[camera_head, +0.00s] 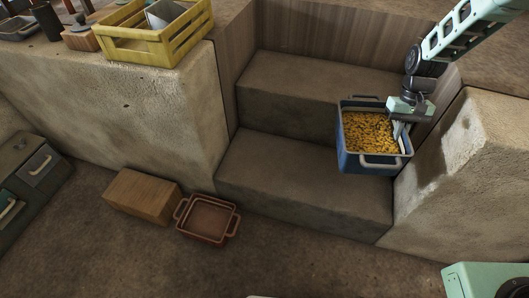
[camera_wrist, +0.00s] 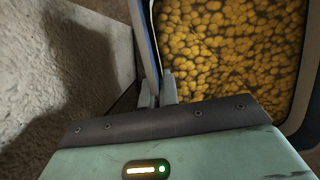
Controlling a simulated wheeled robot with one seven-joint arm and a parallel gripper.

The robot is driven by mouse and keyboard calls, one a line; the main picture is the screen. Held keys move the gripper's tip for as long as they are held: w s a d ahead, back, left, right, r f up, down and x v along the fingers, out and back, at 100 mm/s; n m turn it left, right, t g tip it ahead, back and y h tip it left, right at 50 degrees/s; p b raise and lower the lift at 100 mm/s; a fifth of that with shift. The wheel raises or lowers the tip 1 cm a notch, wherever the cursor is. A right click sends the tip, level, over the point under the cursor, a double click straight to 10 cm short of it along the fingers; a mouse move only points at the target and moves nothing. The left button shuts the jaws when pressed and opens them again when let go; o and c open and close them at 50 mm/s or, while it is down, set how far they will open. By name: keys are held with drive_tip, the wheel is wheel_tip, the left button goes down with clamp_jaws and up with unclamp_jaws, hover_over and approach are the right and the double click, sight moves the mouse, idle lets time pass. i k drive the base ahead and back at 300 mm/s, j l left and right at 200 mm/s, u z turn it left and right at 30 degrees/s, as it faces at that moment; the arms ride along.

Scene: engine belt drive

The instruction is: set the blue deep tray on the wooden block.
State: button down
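The blue deep tray (camera_head: 375,162) is full of small yellow lumps and is over the right side of the stone steps, roughly level. It appears to hang clear of them, though its underside is hidden. My gripper (camera_head: 402,127) is at its right wall. In the wrist view my gripper's fingers (camera_wrist: 158,92) pinch the wall of the blue deep tray (camera_wrist: 150,40), with the yellow lumps beside them. The wooden block (camera_head: 142,196) lies on the floor at the lower left, its top bare.
A small red-brown tray (camera_head: 208,218) with handles sits on the floor right beside the block. The stone steps (camera_head: 290,185) lie between block and blue tray. A yellow crate (camera_head: 155,45) stands on the left ledge. A rough wall (camera_head: 455,165) is close on the right.

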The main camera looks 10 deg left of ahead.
sight(139, 190)
drive_tip(key=k+u, duration=0.3)
drive_tip(key=k+j+u, duration=0.1)
drive_tip(key=u, duration=0.25)
drive_tip(key=i+u, duration=0.1)
drive_tip(key=u, duration=1.35)
drive_tip(key=i+l, duration=0.15)
drive_tip(key=l, duration=0.25)
drive_tip(key=i+l+u, duration=0.1)
drive_tip(key=l, duration=0.25)
drive_tip(key=i+l, duration=0.15)
drive_tip(key=l, duration=0.25)
drive_tip(key=i+l, duration=0.1)
drive_tip(key=l, duration=0.3)
drive_tip(key=i+u, duration=0.05)
